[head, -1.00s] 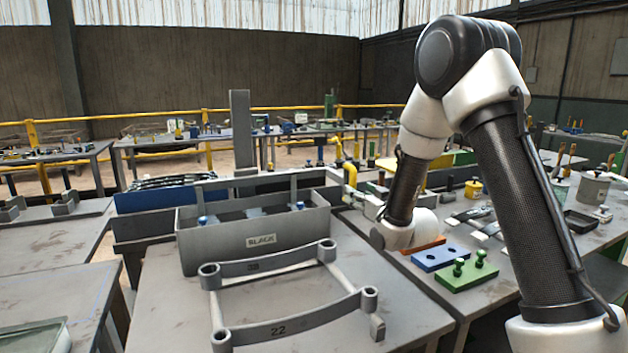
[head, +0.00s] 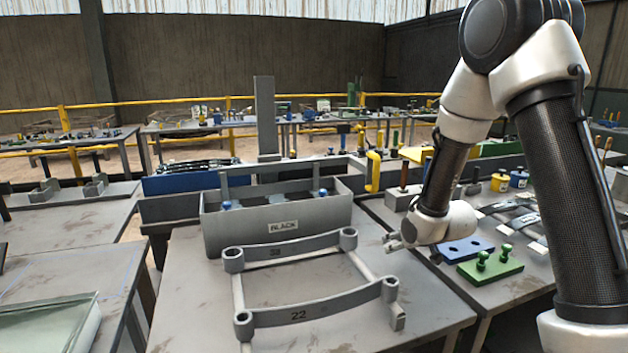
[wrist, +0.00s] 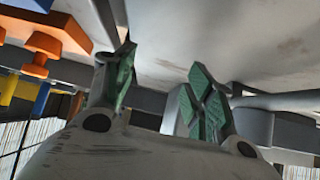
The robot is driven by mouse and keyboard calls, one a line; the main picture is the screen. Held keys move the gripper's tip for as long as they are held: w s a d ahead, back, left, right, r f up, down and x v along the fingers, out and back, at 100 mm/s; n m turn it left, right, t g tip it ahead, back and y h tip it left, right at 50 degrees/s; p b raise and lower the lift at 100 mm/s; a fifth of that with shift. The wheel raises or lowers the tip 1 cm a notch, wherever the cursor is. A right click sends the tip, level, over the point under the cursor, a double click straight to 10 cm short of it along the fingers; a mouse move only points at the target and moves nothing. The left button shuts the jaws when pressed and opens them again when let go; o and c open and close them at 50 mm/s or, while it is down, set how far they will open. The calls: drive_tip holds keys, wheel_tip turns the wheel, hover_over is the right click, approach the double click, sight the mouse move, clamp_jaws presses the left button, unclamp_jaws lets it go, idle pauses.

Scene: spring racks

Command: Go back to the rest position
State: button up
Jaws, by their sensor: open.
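My gripper (head: 393,241) is at the right of the head view, at the end of my bent arm. It points left over the near table, close to the right end of the grey spring rack frame (head: 310,311) marked 22. In the wrist view my gripper (wrist: 160,88) shows two fingers with green pads, spread apart with nothing between them. I cannot tell its exact height above the table.
A grey bin (head: 228,236) labelled BLACK stands behind the rack frame. A blue block (head: 466,250) and a green block with knobs (head: 490,268) lie on the right table. A yellow handle (head: 373,172) stands behind.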

drive_tip(key=s+d+g, duration=0.1)
drive_tip(key=s, duration=0.1)
drive_tip(key=s+d+g+h, duration=0.1)
drive_tip(key=s, duration=0.2)
drive_tip(key=s+d+r+g, duration=0.1)
drive_tip(key=s, duration=0.2)
drive_tip(key=shift+s+d+r+g+h, duration=0.1)
drive_tip(key=shift+s+d+g+h, duration=0.2)
drive_tip(key=shift+d+g, duration=0.1)
drive_tip(key=s+d+r+m, duration=0.1)
drive_tip(key=s+d+r, duration=0.2)
drive_tip(key=s+r, duration=0.7)
drive_tip(key=s+d+r+m+g, duration=0.1)
drive_tip(key=s+d+r, duration=0.3)
drive_tip(key=s+r, duration=0.6)
drive_tip(key=s+m, duration=0.1)
drive_tip(key=s, duration=0.5)
drive_tip(key=shift+s+r+h, duration=0.15)
drive_tip(key=shift+s+h, duration=0.05)
drive_tip(key=shift+h, duration=0.2)
